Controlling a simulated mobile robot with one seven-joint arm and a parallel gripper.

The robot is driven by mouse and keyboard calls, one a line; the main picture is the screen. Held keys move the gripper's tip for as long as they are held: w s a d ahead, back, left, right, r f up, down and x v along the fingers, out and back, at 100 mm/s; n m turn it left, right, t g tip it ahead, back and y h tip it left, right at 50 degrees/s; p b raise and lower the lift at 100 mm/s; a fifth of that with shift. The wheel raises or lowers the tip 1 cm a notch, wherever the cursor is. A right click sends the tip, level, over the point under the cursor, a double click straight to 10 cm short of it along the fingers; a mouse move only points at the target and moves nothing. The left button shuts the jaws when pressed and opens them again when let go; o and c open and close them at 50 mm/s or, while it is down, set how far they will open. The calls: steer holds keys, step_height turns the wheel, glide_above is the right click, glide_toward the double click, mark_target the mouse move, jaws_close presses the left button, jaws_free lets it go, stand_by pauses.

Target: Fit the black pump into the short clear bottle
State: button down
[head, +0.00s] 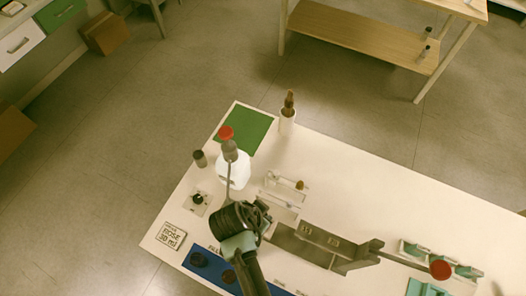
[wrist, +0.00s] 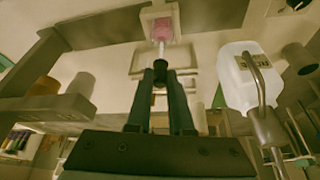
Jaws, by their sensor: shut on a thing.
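My gripper (wrist: 160,82) is shut on the black pump (wrist: 160,74), which shows as a small dark collar between the fingertips in the wrist view. A thin pale tube (wrist: 161,48) runs from the pump away from the fingers. Its far end overlaps a short clear bottle (wrist: 162,28) with pink contents at the top of that view. I cannot tell whether the tube is inside the bottle or only in front of it. In the head view, my dark wrist hides the fingertips, and I cannot make out the pump or this bottle.
A white jug (head: 233,171) stands left of a clear tray (head: 283,198).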

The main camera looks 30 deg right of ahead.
steer(key=shift+f, duration=0.25)
steer(key=shift+f+b, duration=0.5)
steer(key=shift+f, duration=0.3)
stand_by(0.4)
steer(key=shift+f+b, duration=0.6)
steer(key=shift+b, duration=0.05)
steer(key=shift+f, duration=0.75)
stand_by(1.2)
steer(key=shift+c, duration=1.7)
jaws_free()
steer(key=shift+r, duration=0.1)
